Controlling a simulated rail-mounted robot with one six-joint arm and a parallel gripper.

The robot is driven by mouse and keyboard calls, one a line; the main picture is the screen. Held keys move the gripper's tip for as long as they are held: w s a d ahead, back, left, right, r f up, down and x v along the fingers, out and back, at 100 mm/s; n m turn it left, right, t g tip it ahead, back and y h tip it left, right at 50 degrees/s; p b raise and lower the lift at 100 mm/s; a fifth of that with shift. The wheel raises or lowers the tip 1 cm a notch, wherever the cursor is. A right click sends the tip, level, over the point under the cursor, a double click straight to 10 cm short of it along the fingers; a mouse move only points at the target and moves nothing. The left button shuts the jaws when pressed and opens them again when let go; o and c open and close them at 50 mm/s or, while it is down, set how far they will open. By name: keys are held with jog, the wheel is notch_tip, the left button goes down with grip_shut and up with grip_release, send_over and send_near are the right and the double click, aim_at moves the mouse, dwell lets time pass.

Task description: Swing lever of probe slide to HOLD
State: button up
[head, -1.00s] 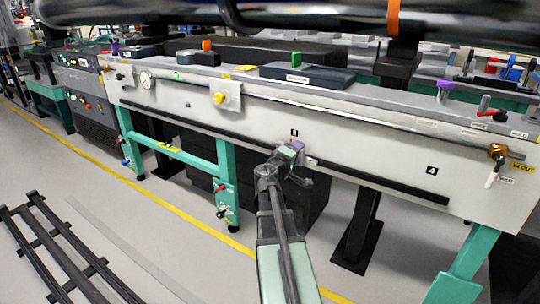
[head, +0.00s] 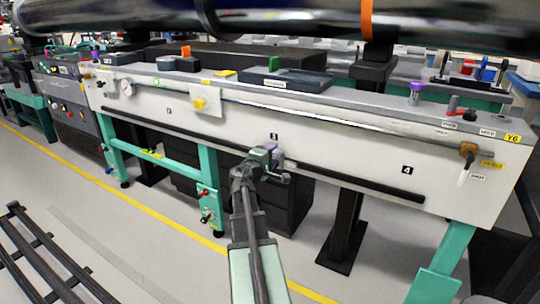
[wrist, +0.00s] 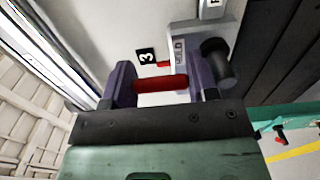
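In the wrist view my gripper (wrist: 161,90) has two purple fingers standing apart. A red lever bar (wrist: 160,85) spans the gap between them, its ends covered by the fingers. I cannot tell whether they press on it or only lie in front of it. A black round knob or hub (wrist: 217,62) lies beside the right finger. In the head view my gripper (head: 268,152) is at the white panel (head: 340,160), under the number 3 mark (head: 273,136), and hides most of the lever.
A brass valve (head: 468,150) with a white handle sits at the panel's right end, near the number 4 mark (head: 407,170). A yellow knob (head: 199,104) is on the left. A dark rail (head: 390,192) runs along the panel's lower edge.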

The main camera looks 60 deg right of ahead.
jog(key=o, duration=0.4)
jog(key=a, duration=1.1)
jog(key=shift+s, duration=0.2)
